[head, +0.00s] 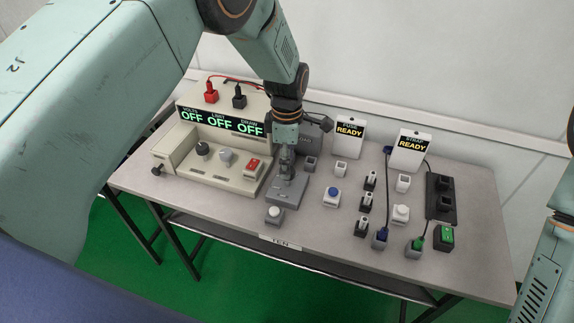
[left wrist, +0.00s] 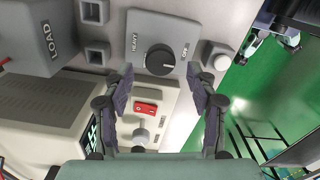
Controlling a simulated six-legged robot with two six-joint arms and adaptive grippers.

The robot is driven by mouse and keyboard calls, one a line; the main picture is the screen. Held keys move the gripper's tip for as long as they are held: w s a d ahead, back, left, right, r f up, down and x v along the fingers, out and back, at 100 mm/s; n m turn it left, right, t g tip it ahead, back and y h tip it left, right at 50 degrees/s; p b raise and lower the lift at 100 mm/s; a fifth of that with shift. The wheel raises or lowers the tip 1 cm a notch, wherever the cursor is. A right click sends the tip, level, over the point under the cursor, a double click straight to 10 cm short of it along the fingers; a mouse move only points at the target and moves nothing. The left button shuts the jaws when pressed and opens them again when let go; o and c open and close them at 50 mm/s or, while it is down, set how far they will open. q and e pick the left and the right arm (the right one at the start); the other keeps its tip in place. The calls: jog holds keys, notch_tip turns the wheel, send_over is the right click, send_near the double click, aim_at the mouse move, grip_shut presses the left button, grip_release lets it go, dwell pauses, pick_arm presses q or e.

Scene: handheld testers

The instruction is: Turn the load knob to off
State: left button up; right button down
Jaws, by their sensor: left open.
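The load knob is a round black dial (left wrist: 160,60) on a grey plate (left wrist: 145,22), marked HEAVY on one side and OFF on the other in the left wrist view. A pale pointer line shows on it, but its exact setting is hard to read. My left gripper (left wrist: 161,76) is open, with its two dark fingers on either side of the knob in the picture; no contact is visible. In the head view, the left gripper (head: 287,168) points down over the grey plate (head: 285,195) and hides the knob. My right arm shows at the right edge, its gripper out of frame.
The beige supply (head: 222,178), its displays reading OFF, stands left of the gripper. A dark grey LOAD box (left wrist: 30,40) stands close by. A white push button (head: 274,212) sits in front of the plate. Sockets, plugs and two READY testers (head: 349,135) fill the right side.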

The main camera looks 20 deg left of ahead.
pick_arm(q)
notch_tip(320, 180, up, 10)
jog(key=shift+f, duration=0.2)
dwell(0.5)
